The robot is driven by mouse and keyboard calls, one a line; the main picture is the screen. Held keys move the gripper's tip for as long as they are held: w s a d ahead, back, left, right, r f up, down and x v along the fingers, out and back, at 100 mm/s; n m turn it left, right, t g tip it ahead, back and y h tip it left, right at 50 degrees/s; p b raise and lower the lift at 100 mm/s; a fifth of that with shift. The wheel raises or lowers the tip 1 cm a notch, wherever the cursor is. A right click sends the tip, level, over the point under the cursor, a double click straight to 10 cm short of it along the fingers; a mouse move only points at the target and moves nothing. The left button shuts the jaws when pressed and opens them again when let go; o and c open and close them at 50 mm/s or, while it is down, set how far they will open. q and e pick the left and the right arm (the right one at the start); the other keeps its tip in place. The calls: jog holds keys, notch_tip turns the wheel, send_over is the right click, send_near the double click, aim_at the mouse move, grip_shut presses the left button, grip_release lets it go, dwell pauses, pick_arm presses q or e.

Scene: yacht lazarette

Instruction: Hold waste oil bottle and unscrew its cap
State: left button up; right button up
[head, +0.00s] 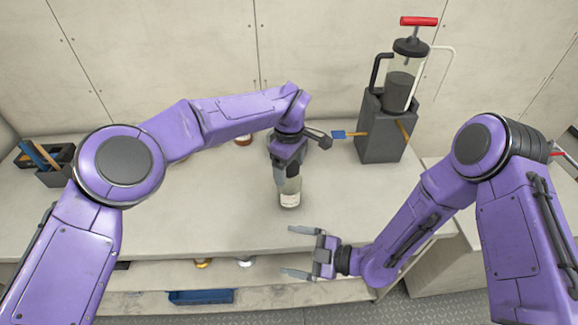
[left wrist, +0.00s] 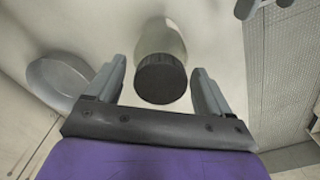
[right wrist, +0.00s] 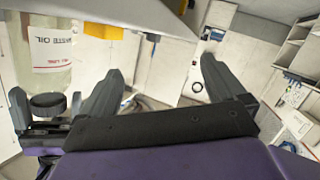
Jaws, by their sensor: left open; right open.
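The waste oil bottle (head: 290,193) stands on the worktop, clear with a pale label. My left gripper (head: 287,170) is above it and hides its top in the head view. In the left wrist view the dark ribbed cap (left wrist: 160,78) sits between the open left fingers (left wrist: 165,85), with a gap on both sides. My right gripper (head: 298,252) is open and empty, at the worktop's front edge, nearer than the bottle and apart from it. The right wrist view shows the bottle (right wrist: 45,65) at the left, outside the open right fingers (right wrist: 160,80).
A hand pump (head: 400,85) stands in a dark block (head: 380,140) at the back right, with a blue-tipped tool beside it. A dark bin (head: 55,165) with tools is at the far left. A blue tray (head: 200,297) lies on the lower shelf.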

jog(key=w+d+r+n+t+y, duration=0.1)
jog(key=w+r+t+y, duration=0.15)
jog(key=w+r, duration=0.5)
pick_arm(q)
jog(key=shift+s, duration=0.1)
pick_arm(e)
jog(key=w+d+r+m+t, duration=0.5)
jog(key=w+d+m+t, duration=0.1)
jog(key=w+d+m, duration=0.55)
pick_arm(q)
jog(key=shift+d, duration=0.15)
jog(key=shift+a, duration=0.25)
pick_arm(e)
jog(key=n+g+h, duration=0.4)
jog(key=n+g, duration=0.6)
jog(key=g, duration=0.4)
send_near(293, 193)
jog(key=shift+y, duration=0.25)
jog(key=w+f, duration=0.3)
jog(key=f, duration=0.1)
jog(key=shift+w+a+f, duration=0.1)
jog(key=shift+w, duration=0.3)
jog(key=shift+f, duration=0.25)
pick_arm(q)
jog(key=shift+d, duration=0.15)
pick_arm(e)
jog(key=shift+a+f, duration=0.1)
jog(key=shift+f, duration=0.1)
jog(key=x, duration=0.9)
jog(key=shift+s+f, duration=0.15)
